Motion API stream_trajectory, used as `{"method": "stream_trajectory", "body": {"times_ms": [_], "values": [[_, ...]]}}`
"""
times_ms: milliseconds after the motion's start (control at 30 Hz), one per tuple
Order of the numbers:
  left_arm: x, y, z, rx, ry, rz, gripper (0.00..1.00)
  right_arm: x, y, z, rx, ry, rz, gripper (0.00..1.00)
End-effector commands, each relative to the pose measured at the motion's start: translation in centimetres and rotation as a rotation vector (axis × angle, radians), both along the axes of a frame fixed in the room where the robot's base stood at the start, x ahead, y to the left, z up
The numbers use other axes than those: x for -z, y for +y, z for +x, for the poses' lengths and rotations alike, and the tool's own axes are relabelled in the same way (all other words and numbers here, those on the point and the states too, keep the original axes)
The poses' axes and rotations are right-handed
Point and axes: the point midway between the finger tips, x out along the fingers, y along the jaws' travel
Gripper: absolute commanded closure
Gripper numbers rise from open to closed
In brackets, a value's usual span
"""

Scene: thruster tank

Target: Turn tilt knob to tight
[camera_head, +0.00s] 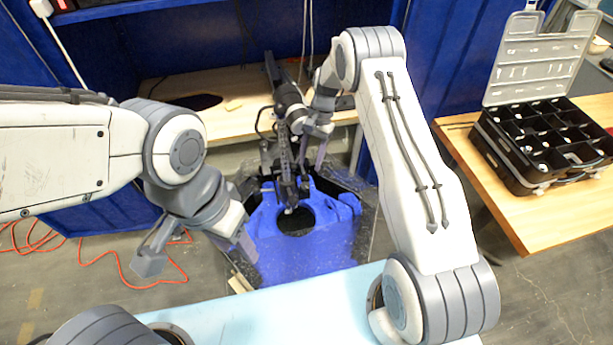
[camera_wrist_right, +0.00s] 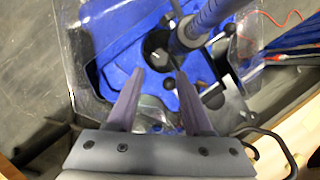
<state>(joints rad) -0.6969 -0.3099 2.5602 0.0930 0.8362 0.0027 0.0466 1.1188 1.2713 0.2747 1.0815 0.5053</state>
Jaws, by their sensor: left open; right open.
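A black trolling motor (camera_head: 288,110) stands upright at the back of a clear-walled tank with a blue insert (camera_head: 300,255). In the right wrist view its shaft (camera_wrist_right: 208,22) runs up past the right finger. I cannot tell for sure which dark part is the tilt knob; a small round black part (camera_wrist_right: 213,97) shows right of the right finger. My right gripper (camera_head: 311,160) is at the motor, open; in its wrist view the fingers (camera_wrist_right: 158,75) are apart with nothing gripped between them. My left gripper (camera_head: 198,256) is open and empty, left of the tank.
A wooden bench (camera_head: 235,117) with blue panels stands behind the tank. An open black parts organizer (camera_head: 500,160) sits on a wooden table at right. Orange cable (camera_head: 112,262) lies on the floor at left. A pale blue surface (camera_head: 270,318) is in front.

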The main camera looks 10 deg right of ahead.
Motion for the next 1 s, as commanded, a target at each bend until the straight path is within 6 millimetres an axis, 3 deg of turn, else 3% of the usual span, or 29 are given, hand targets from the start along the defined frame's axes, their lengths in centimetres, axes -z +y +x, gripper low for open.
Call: {"method": "stream_trajectory", "body": {"times_ms": [100,400,767,800,900,933,1000], "values": [[-1.4,0.0,0.0,0.0,0.0,0.0,0.5,1.9,0.6,-0.9,-0.003,0.006,-0.001,0.49],[-2.8,0.0,0.0,0.004,-0.001,-0.001,0.5,5.9,1.7,-2.0,-0.004,0.001,0.0,0.49],[-2.9,0.0,0.0,0.004,0.0,0.0,0.5,6.6,1.8,-2.1,-0.003,-0.002,0.0,0.49],[-2.9,0.0,0.0,0.004,0.0,0.0,0.5,6.6,1.8,-2.1,-0.003,-0.002,0.0,0.57],[-2.9,0.0,0.0,0.004,0.0,0.0,0.5,6.6,1.8,-2.1,-0.003,-0.002,0.0,0.95],[-2.9,0.0,0.0,0.004,0.0,0.0,0.5,6.6,1.8,-2.1,-0.003,-0.002,0.0,1.0],[-2.9,0.0,0.0,0.004,0.0,0.0,0.5,6.6,1.8,-2.1,-0.002,-0.001,0.0,1.0]]}}
